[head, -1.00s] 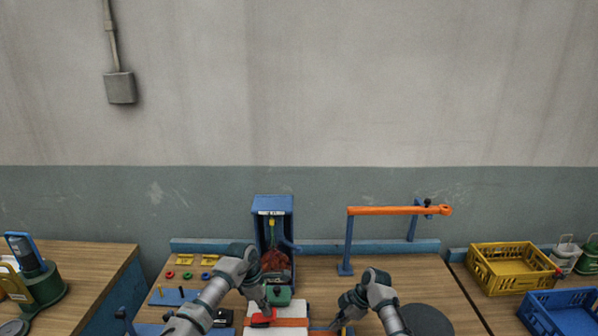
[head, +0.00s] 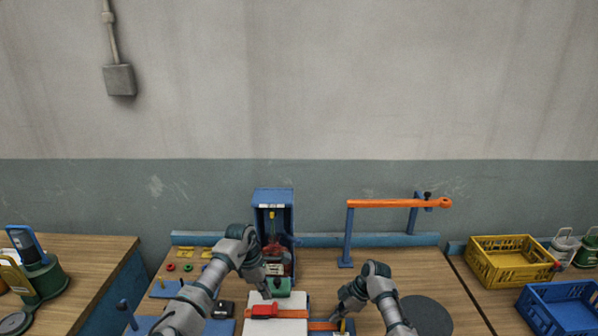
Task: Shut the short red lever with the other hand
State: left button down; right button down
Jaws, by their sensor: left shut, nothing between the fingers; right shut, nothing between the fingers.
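The short red lever (head: 264,311) lies on a white block (head: 277,327) at the front middle of the bench. My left gripper (head: 266,293) is shut and empty, just above and behind the red lever, close to a green part (head: 281,286). Whether it touches either one, I cannot tell. My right gripper (head: 338,322) is shut and empty, low at the right of the white block, by the end of an orange strip (head: 318,326). Its fingertips are small and partly hidden by the wrist.
A blue open-fronted box (head: 272,196) stands behind the green part. An orange bar on blue posts (head: 400,203) stands at the back right. A round grey disc (head: 426,316) lies at right. Yellow (head: 510,265) and blue crates (head: 560,312) sit on the right bench.

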jog(key=shift+d, duration=0.15)
pick_arm(q)
jog(key=v, duration=0.2)
jog(key=d+v, duration=0.1)
jog(key=v, duration=0.2)
jog(key=shift+d, duration=0.1)
pick_arm(e)
jog(key=c, duration=1.9)
grip_release()
jog(key=o, duration=0.8)
pick_arm(q)
jog(key=shift+w, duration=0.2)
pick_arm(e)
jog(key=shift+w+f, duration=0.1)
jog(key=shift+f, duration=0.1)
pick_arm(q)
jog(key=shift+s, duration=0.1)
